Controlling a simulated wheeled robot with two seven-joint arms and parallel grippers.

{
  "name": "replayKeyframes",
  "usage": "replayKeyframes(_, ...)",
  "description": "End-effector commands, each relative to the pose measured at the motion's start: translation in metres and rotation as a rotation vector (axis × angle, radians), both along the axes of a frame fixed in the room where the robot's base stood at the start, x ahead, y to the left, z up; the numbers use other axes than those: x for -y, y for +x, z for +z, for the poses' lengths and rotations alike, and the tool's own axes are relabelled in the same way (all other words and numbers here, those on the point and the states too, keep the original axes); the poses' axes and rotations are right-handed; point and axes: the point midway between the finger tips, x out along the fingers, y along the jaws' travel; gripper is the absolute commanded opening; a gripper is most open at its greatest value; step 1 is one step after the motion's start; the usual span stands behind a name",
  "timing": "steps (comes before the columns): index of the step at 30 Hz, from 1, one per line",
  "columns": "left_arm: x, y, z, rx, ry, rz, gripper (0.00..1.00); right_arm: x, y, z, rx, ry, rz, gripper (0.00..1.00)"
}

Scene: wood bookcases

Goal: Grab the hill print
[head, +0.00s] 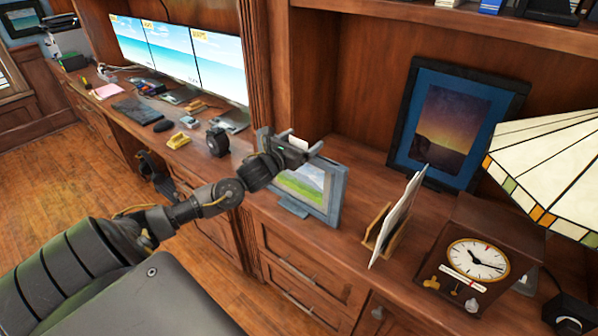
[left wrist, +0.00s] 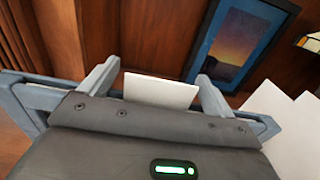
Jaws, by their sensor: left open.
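The hill print (head: 309,182), a picture of a green hill under a cloudy sky in a grey-blue frame, stands tilted on the desk in the middle of the head view. My left gripper (head: 295,147) is at its upper edge and hides part of its top and left side. In the left wrist view the two fingers of the left gripper (left wrist: 158,74) stand apart. A white piece (left wrist: 160,91) shows between them; I cannot tell what it belongs to. Contact with the frame cannot be told. My right gripper is not in view.
A blue-framed sunset picture (head: 445,125) leans at the back. A wooden holder with white papers (head: 398,217), a wooden clock (head: 477,260) and a stained-glass lamp (head: 550,165) stand to the right. Monitors (head: 180,50) and small desk items are to the left.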

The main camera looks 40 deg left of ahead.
Motion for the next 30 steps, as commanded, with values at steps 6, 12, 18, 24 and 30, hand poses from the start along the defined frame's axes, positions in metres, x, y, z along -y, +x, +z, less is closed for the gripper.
replayKeyframes(6, 0.0003, 0.0073, -0.0010, -0.001, 0.000, -0.001, 0.89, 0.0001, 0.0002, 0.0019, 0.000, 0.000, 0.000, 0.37)
replayKeyframes(12, 0.0002, 0.0070, -0.0010, -0.001, 0.000, -0.001, 0.77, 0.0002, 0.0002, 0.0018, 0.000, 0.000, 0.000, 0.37)
replayKeyframes(18, 0.0001, 0.0069, -0.0009, -0.001, 0.000, 0.000, 0.51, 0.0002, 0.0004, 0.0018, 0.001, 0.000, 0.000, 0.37)
replayKeyframes(24, 0.0000, 0.0069, -0.0006, 0.000, 0.000, 0.000, 0.30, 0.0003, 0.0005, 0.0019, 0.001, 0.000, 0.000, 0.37)
replayKeyframes(30, 0.0000, 0.0069, -0.0002, 0.000, 0.000, 0.000, 0.29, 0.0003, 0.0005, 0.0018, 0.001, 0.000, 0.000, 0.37)
